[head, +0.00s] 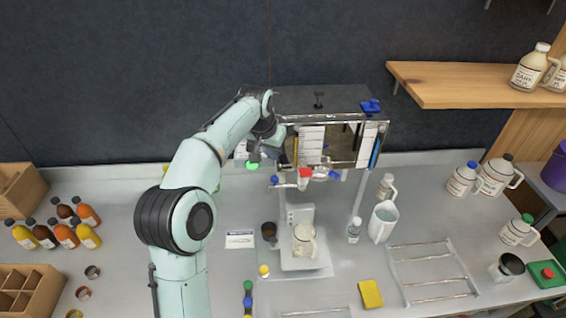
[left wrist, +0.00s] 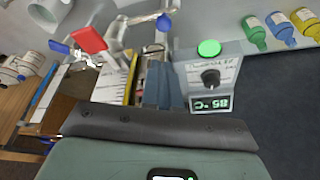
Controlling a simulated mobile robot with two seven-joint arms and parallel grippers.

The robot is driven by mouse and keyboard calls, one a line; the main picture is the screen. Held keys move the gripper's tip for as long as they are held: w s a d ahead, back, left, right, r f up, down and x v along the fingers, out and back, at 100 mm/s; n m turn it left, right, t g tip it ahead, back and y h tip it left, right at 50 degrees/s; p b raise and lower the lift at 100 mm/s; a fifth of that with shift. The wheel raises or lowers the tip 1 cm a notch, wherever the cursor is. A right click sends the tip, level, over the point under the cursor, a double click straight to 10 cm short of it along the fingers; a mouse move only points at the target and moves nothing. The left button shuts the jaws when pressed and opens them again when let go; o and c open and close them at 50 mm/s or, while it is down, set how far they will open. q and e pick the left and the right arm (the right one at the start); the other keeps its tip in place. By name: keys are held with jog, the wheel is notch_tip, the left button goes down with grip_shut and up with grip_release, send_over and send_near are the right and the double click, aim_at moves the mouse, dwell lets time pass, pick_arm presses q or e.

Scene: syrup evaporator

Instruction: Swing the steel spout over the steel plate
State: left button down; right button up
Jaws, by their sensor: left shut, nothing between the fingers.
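The steel spout (head: 320,175) is part of the bright pipework at the front of the evaporator, beside a red handle (head: 305,173) and blue handles. The pipework (left wrist: 140,18) also shows in the left wrist view, with the red handle (left wrist: 88,40). A flat pale plate (head: 312,266), which looks like the steel plate, lies below on the counter with a clear jug (head: 304,240) on it. I cannot tell exactly where the spout's outlet points. My left gripper (head: 279,133) is at the evaporator's left front, shut and empty, its fingertips mostly hidden. My right gripper is out of view.
A control box (left wrist: 210,75) with a green light reads 85 °C. A tall clear pitcher (head: 382,221) and a small bottle (head: 353,230) stand right of the plate. A wire rack (head: 430,258) lies farther right. Several syrup bottles (head: 64,236) stand at the left.

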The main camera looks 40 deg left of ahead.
pick_arm(q)
send_over(286, 185)
jog(key=a, duration=0.3)
notch_tip(286, 185, down, 10)
jog(key=r, duration=0.1)
jog(key=shift+s+a+f, duration=0.15)
jog(key=shift+f, duration=0.05)
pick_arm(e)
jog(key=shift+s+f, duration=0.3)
